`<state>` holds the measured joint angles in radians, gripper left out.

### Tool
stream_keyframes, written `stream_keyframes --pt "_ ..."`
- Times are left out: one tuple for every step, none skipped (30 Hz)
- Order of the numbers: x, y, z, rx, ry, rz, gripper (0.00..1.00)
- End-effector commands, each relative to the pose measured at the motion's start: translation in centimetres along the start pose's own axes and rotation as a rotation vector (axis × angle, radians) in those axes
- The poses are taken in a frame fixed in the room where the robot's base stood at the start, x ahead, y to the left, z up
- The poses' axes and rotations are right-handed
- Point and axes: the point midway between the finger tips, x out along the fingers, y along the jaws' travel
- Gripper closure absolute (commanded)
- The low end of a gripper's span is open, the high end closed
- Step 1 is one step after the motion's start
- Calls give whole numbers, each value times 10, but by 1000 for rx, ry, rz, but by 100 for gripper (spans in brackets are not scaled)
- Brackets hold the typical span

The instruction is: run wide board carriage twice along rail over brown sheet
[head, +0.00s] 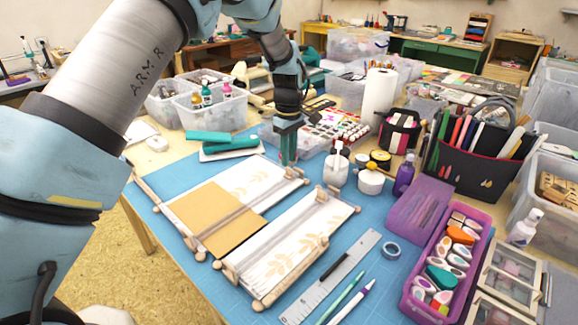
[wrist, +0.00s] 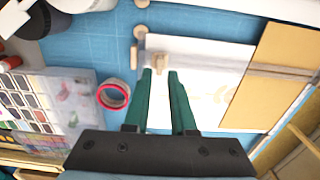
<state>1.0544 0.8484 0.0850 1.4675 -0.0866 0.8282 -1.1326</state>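The wide board (head: 240,172) lies on the left of the blue mat. It is white with a pale leaf print. A brown sheet (head: 212,218) covers its near part; it also shows at the right of the wrist view (wrist: 283,85). A pale rail (head: 232,212) runs lengthwise over the board and the sheet. A small wooden carriage knob (wrist: 180,63) sits at the rail's far end, on the white part. My gripper (head: 288,160) points down at that far end. In the wrist view its green fingers (wrist: 160,72) are apart, with the knob close to their tips; exact contact is unclear.
A narrower board (head: 285,250) with its own rail lies to the right. A white bottle (head: 336,170) and white jar (head: 370,182) stand near my gripper's right. A pink-and-grey tape roll (wrist: 113,95) and an ink palette (wrist: 30,100) are beside the fingers. A ruler (head: 330,278) lies in front.

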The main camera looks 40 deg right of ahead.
Motion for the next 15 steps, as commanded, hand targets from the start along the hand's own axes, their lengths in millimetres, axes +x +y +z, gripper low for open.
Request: stream_keyframes --pt "-10 1 0 0 2 5 76" --pt "-16 1 0 0 2 5 76" --pt "-24 1 0 0 2 5 76" --pt "-30 1 0 1 2 5 76" --pt "-36 1 0 1 2 5 76" --pt "-42 1 0 1 2 4 76" --pt "-48 1 0 1 1 4 76" --pt "-52 1 0 1 1 4 76" --pt "-57 1 0 1 1 2 76" --pt "-60 1 0 1 1 2 76" --pt "-63 1 0 1 1 2 76" --pt "-67 1 0 1 1 2 76" --pt "-69 1 0 1 1 1 76" --pt "-70 0 0 1 0 1 76" --pt "-71 0 0 1 0 0 76"
